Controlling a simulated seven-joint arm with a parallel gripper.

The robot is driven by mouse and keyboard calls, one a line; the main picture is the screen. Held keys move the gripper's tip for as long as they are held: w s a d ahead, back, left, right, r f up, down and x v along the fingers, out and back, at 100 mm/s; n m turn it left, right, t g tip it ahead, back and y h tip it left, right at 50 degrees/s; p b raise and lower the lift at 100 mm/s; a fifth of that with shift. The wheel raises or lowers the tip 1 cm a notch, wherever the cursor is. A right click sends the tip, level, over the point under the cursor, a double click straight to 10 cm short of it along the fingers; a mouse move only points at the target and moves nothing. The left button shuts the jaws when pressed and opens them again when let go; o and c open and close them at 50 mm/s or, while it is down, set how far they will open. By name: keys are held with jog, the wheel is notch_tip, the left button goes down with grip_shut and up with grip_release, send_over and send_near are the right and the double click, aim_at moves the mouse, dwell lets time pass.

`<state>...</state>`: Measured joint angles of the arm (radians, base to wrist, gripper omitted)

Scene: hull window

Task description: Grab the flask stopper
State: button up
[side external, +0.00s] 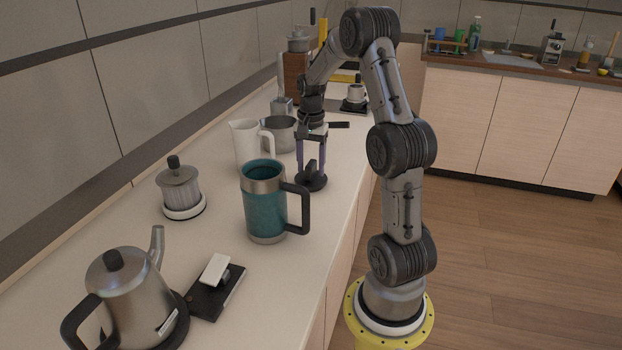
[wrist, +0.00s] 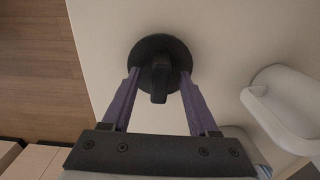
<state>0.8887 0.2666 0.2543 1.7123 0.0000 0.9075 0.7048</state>
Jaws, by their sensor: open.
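The flask stopper looks to be the round black disc with an upright grip (side external: 312,181) on the white counter, behind and right of a teal mug. In the wrist view, the stopper (wrist: 160,52) lies at the top middle, its dark grip pointing down the picture. My gripper (side external: 311,171) points down over it with its purple fingers apart. In the wrist view, my gripper (wrist: 160,76) has one fingertip on each side of the grip, over the disc. Whether the fingers touch the stopper cannot be told.
The teal mug (side external: 264,206) with a black handle stands close in front. A kettle (side external: 131,292) stands at the near left.

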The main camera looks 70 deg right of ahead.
grip_shut()
jog(key=shift+r, duration=0.1)
dwell(0.4)
